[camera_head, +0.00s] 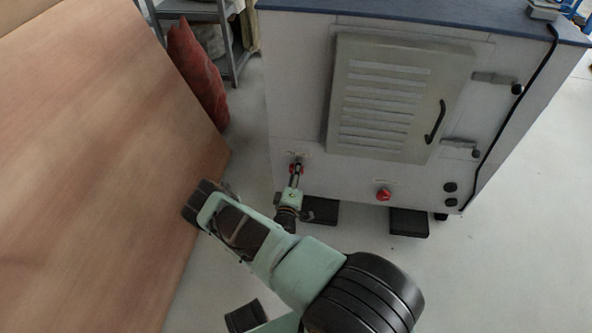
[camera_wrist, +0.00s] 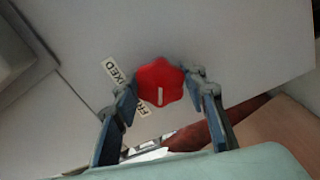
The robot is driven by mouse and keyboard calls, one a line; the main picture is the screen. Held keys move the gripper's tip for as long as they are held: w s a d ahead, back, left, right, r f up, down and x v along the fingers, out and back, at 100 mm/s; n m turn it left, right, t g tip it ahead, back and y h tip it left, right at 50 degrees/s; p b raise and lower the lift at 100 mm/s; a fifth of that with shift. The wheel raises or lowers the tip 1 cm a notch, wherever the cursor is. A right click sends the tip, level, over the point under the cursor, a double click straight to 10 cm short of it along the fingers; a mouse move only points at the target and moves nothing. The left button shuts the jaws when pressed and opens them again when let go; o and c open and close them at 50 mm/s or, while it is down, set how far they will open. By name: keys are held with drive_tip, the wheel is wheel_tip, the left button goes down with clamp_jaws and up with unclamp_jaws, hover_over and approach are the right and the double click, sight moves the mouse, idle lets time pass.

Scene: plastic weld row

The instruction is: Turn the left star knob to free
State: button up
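The left star knob (camera_wrist: 158,82) is red, with a white pointer line that points down in the wrist view. A FIXED label (camera_wrist: 114,73) lies to its upper left and a FREE label (camera_wrist: 143,107), partly covered, below it. The pointer is nearer the FREE label. My gripper (camera_wrist: 164,84) is open, with one finger on either side of the knob; I cannot tell whether either finger touches it. In the head view, my gripper (camera_head: 297,172) is at the lower left of the cabinet front and partly hides the knob (camera_head: 291,168).
The pale cabinet (camera_head: 300,100) also carries another red knob (camera_head: 384,194) to the right, a louvred door (camera_head: 390,105) with a black handle, and a hanging black cable (camera_head: 519,105). A wooden panel (camera_head: 95,150) stands close on the left.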

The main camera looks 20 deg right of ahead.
sight(298, 143)
drive_tip(key=o, duration=0.3)
drive_tip(key=shift+o, duration=0.2)
drive_tip(key=o, duration=0.6)
wheel_tip(298, 143, up, 9)
drive_tip(key=shift+w, duration=0.1)
drive_tip(key=shift+d+r, duration=0.15)
drive_tip(key=shift+r, duration=0.35)
drive_tip(key=c, duration=0.6)
drive_tip(key=shift+r, duration=0.15)
